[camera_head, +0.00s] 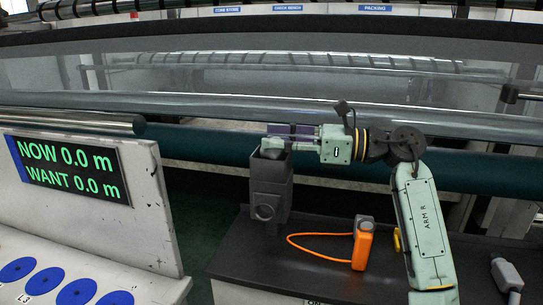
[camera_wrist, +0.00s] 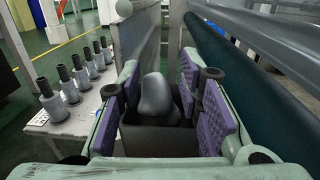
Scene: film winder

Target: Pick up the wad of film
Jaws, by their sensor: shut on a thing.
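The wad of film (camera_wrist: 155,100) is a smooth dark grey lump in the wrist view, at the mouth of a dark square bin (camera_wrist: 150,142). My gripper (camera_head: 292,133) reaches in from the right over the bin. The wad's lower part is hidden in the bin.
A film roller (camera_head: 220,150) runs behind. A screen (camera_head: 70,168) and blue discs (camera_head: 75,292) are at left. Several grey bottles (camera_wrist: 68,85) stand left in the wrist view.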

